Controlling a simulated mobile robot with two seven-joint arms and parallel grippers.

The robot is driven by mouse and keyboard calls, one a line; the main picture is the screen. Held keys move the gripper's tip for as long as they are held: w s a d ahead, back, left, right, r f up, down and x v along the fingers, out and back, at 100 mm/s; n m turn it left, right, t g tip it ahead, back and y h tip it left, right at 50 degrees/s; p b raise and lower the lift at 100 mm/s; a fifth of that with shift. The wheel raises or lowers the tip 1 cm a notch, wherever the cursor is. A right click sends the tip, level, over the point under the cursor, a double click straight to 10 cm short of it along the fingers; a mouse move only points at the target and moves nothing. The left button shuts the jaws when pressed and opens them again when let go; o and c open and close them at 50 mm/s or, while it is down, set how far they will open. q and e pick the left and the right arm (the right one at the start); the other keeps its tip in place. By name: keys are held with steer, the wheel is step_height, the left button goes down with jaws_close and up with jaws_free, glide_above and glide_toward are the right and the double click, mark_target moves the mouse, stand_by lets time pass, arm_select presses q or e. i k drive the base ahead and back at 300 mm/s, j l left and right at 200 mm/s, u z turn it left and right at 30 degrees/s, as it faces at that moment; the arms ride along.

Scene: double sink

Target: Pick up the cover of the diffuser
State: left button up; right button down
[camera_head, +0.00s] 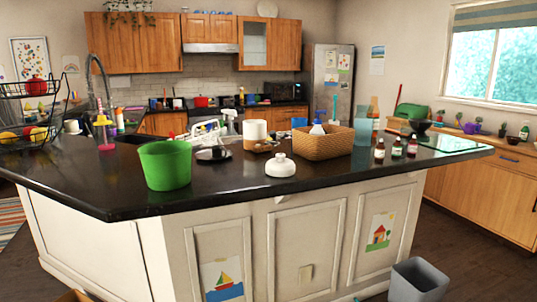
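A white, low domed piece with a short neck on top (281,167) sits on the front part of the black counter, right of the green bucket; it looks like the diffuser cover, though I cannot tell for sure. Behind it and to the left stands a white cylinder (255,130) with a brownish item at its base. I cannot tell whether this is part of the diffuser. Neither of my grippers shows in the head view.
The green bucket (165,165) stands left of the white dome, and a wicker basket (323,145) is behind it to the right. Small dark bottles (396,147) stand farther right. The counter (235,185) is bare along its front edge. A grey bin (418,281) is on the floor.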

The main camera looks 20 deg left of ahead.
mark_target(280, 166)
steer(key=i+l+u, duration=0.3)
steer(key=i+l, duration=0.15)
steer(key=i+l+u, duration=0.2)
steer(key=l, duration=0.25)
steer(key=i+l+u, duration=0.15)
steer(key=l, duration=0.2)
steer(key=i+l+u, duration=0.15)
steer(key=l, duration=0.2)
steer(key=i+l+u, duration=0.15)
steer(key=l, duration=0.25)
